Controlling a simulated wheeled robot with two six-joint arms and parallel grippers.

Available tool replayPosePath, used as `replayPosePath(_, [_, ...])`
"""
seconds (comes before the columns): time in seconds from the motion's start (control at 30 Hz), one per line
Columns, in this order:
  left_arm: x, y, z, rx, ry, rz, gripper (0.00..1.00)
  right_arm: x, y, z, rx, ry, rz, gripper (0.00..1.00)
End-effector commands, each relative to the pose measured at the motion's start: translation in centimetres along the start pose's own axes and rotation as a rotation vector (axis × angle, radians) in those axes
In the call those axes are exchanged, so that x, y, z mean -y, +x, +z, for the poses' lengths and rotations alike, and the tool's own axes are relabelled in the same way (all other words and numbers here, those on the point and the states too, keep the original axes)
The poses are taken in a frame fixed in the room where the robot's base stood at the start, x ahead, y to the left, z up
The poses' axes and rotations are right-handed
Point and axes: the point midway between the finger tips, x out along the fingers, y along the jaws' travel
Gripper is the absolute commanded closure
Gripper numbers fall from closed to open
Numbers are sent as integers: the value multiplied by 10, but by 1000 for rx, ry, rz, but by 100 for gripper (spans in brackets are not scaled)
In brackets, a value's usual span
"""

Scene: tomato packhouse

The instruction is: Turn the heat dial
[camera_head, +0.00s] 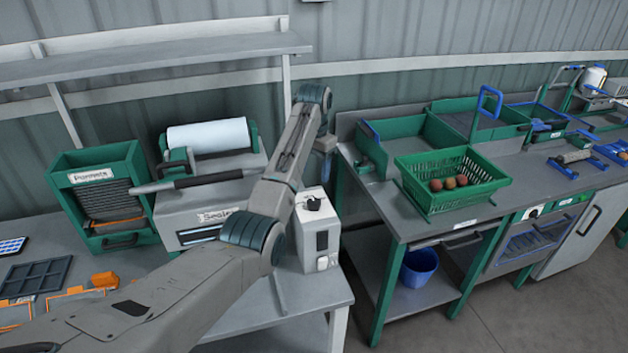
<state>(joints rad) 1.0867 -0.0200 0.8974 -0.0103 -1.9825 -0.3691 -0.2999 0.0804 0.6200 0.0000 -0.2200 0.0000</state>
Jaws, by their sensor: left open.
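A black knob (313,203), which looks like the heat dial, sits on top of a small white box (311,232) at the right end of the left bench. The box stands beside the grey sealer (192,215). My left arm comes in from the lower left, rises past the box and bends down at the wrist. My left gripper (325,168) hangs above the knob, apart from it, open and empty. Its fingers are small and partly unclear. The arm hides part of the sealer's right side. My right gripper is out of view.
A film roll (207,135) lies behind the sealer, and a green punnet bin (99,200) stands left. On the right bench (405,222) is a green crate (455,197) with several tomatoes. A shelf (150,60) runs above the left bench. A gap separates the benches.

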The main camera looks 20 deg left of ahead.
Motion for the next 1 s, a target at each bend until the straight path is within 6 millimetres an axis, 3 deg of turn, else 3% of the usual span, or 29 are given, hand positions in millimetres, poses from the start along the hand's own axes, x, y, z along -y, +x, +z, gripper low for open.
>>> replayPosePath(0.17, [1,0,0,0,-327,0,42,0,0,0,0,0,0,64])
replayPosePath(0.7, [2,1,2,1,-1660,-1,42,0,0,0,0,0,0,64])
replayPosePath(0.83, [3,1,2,2,-1917,-1,42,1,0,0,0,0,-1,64])
replayPosePath(1.0, [3,1,2,2,-2109,-1,42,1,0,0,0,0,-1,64])
